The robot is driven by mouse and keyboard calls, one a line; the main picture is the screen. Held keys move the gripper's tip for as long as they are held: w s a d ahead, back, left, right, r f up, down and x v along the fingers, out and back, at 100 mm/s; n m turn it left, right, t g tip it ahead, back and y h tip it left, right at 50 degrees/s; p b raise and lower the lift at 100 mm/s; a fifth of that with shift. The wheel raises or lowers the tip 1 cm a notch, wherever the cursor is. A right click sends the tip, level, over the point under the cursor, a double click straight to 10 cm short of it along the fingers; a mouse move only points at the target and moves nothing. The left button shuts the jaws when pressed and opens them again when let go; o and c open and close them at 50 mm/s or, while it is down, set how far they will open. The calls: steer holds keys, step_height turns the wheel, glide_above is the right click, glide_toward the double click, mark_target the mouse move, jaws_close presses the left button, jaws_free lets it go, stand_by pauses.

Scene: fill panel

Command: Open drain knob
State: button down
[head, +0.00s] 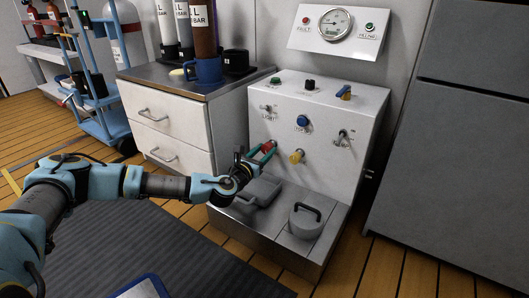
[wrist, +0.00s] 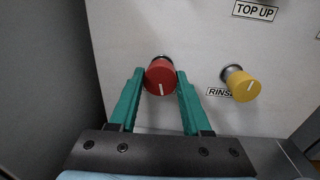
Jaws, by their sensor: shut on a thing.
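A red knob (head: 270,146) with a white mark sits low on the white panel's front face; it also shows in the wrist view (wrist: 160,82). Its mark points nearly straight down there. My gripper (head: 263,154) has its green fingers on both sides of the red knob and is shut on it. Any label of the red knob is hidden, so I cannot read whether it is the drain knob. A yellow knob (wrist: 241,86) labelled RINSE is to its right, also in the head view (head: 296,156).
The panel (head: 345,160) carries a blue knob (head: 303,121), side switches and more controls on top. A grey scoop-like container (head: 262,190) and a handled lid (head: 305,220) rest on the ledge below. A drawer cabinet (head: 170,130) stands left, a grey cabinet (head: 450,170) right.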

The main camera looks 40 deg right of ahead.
steer(key=shift+s, duration=0.2)
steer(key=shift+c, duration=1.8)
jaws_free()
steer(key=shift+w, duration=0.1)
steer(key=p+v, duration=0.4)
steer(key=v, duration=0.6)
steer(key=shift+a, duration=0.4)
steer(key=shift+r, duration=0.1)
